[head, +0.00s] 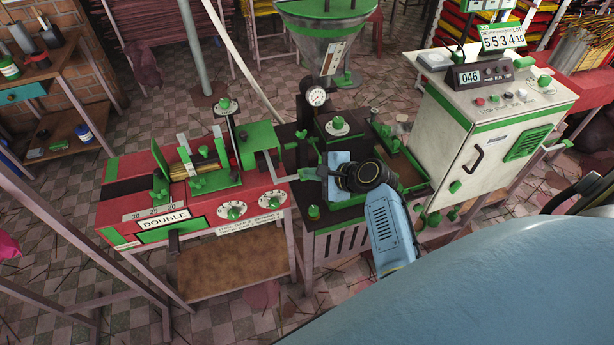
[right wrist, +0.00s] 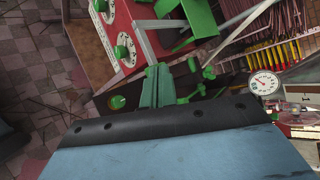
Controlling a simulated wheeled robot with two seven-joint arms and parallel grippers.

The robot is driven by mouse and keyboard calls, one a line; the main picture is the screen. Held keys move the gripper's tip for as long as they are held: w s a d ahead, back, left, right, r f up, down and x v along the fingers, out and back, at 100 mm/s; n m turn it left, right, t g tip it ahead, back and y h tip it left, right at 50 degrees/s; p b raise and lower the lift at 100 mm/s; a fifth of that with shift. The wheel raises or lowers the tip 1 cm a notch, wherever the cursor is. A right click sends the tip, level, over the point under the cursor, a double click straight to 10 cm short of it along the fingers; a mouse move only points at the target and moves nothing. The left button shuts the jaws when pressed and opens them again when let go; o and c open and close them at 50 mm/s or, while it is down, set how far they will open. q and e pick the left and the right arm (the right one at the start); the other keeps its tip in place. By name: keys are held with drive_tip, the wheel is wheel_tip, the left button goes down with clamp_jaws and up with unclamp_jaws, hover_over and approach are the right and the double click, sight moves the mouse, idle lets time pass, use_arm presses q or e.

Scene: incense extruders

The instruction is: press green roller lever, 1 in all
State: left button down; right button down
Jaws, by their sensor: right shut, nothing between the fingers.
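My right gripper (head: 308,173) reaches in from the right over the dark machine table. Its fingers are shut with nothing between them, and they also show in the right wrist view (right wrist: 157,72). A green lever-like part with rounded knobs (right wrist: 195,77) stands just to the right of the fingertips in that view; contact cannot be told. In the head view a small green lever (head: 301,134) stands behind the gripper. I cannot tell for certain which green part is the roller lever. My wrist hides part of the machine. My left gripper is not in view.
A red machine (head: 262,203) with green dials and a "DOUBLE" sign stands left of the gripper. A white control cabinet (head: 470,135) stands to the right. A pressure gauge (head: 316,97) and a hopper (head: 328,38) rise behind. A grey bar lies close to the fingertips.

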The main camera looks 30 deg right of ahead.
drive_tip(key=shift+w+f+b, duration=0.25)
drive_tip(key=shift+f+b, duration=0.45)
drive_tip(key=shift+f, duration=0.35)
idle(0.9)
idle(0.5)
drive_tip(key=shift+s+r+p, duration=0.2)
drive_tip(key=shift+r+p, duration=0.55)
drive_tip(key=shift+p, duration=0.3)
drive_tip(key=shift+s+r+p, duration=0.2)
drive_tip(key=shift+r+p, duration=0.5)
drive_tip(key=shift+p, duration=0.35)
drive_tip(key=shift+r, duration=0.1)
drive_tip(key=r+p, duration=0.2)
drive_tip(key=p, duration=0.1)
drive_tip(key=s+r+p, duration=0.1)
drive_tip(key=r+p, duration=0.1)
drive_tip(key=shift+s+a+r+p, duration=0.2)
drive_tip(key=shift+r+p, duration=0.1)
drive_tip(key=shift+p, duration=0.1)
drive_tip(key=shift+w, duration=0.1)
